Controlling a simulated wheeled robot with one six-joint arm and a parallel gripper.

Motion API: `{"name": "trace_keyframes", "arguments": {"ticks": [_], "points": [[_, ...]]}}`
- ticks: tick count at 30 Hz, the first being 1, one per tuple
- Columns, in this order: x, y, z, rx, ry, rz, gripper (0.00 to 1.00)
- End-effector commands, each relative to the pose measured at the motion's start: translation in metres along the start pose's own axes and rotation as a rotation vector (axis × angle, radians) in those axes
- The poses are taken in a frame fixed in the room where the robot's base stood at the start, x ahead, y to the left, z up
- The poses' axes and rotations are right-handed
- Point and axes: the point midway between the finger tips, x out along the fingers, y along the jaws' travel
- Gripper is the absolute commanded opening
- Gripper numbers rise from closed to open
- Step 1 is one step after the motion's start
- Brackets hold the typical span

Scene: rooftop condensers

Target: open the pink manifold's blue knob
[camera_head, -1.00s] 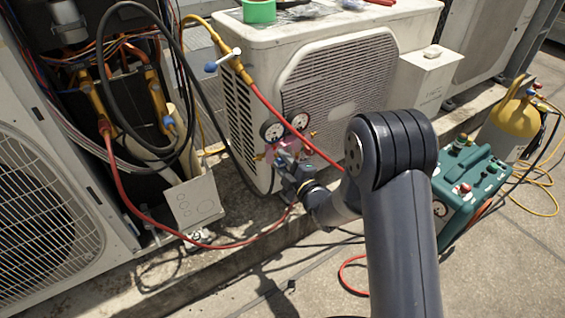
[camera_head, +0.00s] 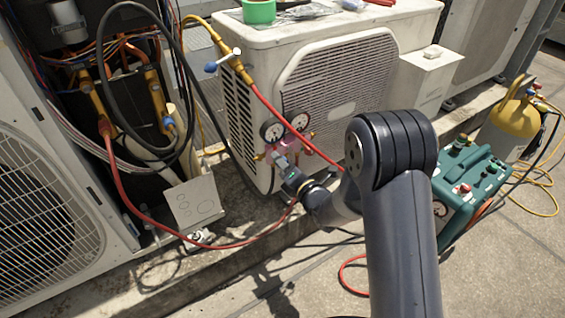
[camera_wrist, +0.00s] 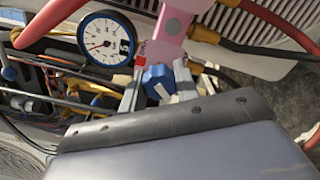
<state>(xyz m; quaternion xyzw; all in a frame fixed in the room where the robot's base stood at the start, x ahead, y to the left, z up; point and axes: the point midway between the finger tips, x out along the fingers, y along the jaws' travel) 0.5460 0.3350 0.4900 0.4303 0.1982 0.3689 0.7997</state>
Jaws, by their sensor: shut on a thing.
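The pink manifold (camera_head: 287,148) with two round gauges is in front of the white condenser unit, near its left corner. In the wrist view the pink manifold (camera_wrist: 165,32) fills the upper middle. Its blue knob (camera_wrist: 157,86) points toward me, between the two grey fingers. My gripper (camera_wrist: 157,80) is shut on the blue knob, with one finger on each side. In the head view my gripper (camera_head: 281,163) reaches the manifold's lower front, and the knob is too small or hidden to tell there. A blue-rimmed gauge (camera_wrist: 107,39) is just left of the fingers.
A yellow brass fitting (camera_wrist: 205,35) sticks out right of the manifold. The teal machine (camera_head: 470,185) and yellow cylinder (camera_head: 514,112) stand on the right.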

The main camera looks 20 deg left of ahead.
Motion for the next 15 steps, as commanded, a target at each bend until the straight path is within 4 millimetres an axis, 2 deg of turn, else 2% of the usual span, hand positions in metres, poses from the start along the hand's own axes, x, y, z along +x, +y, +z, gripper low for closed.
{"name": "trace_keyframes", "arguments": {"ticks": [15], "points": [[-0.0002,-0.0006,-0.0009,-0.418,0.002,-0.001,0.07]]}}
